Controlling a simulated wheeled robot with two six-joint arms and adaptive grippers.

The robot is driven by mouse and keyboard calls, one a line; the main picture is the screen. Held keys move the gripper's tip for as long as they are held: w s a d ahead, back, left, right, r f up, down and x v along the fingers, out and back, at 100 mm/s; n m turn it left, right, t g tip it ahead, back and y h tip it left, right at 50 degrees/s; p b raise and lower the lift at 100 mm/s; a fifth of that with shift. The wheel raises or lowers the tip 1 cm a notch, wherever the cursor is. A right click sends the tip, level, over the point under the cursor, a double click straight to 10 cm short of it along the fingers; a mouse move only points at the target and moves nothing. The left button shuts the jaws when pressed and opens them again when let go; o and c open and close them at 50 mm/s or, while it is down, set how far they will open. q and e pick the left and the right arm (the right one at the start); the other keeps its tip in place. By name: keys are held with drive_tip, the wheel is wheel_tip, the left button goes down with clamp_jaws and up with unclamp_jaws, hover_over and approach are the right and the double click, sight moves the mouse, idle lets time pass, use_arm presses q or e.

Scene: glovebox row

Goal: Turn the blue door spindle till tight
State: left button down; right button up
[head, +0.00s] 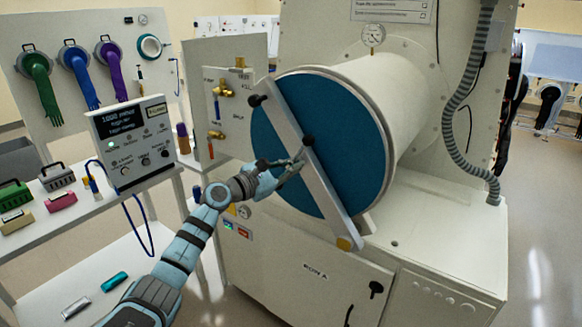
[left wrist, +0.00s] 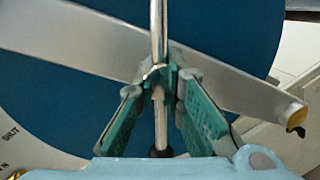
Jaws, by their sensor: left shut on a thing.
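The round blue door (head: 270,130) closes the end of a white cylinder on the glovebox. A grey bar crosses the door (head: 330,200) at a slant, with a dark knob at its upper end and a yellow tip at its lower end. The door spindle (head: 307,141) sits mid-bar, with a thin cross handle with dark ends. In the left wrist view its chrome rod (left wrist: 158,25) runs upright across the bar (left wrist: 80,40). My left gripper (head: 294,165) is shut on the spindle, its teal-padded fingers (left wrist: 160,80) either side of the hub. The right gripper is out of view.
A control box (head: 130,140) with a display stands left of my arm on a white bench. A valve panel (head: 222,105) is beside the door. A grey ribbed hose (head: 455,100) hangs on the right. Open floor (head: 540,230) lies at far right.

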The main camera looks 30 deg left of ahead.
use_arm(q)
drive_tip(key=shift+r, duration=0.1)
drive_tip(key=c, duration=1.7)
unclamp_jaws()
drive_tip(key=shift+o, duration=0.2)
drive_tip(key=shift+s+a, duration=0.1)
drive_tip(key=shift+s, duration=0.15)
drive_tip(key=v, duration=0.7)
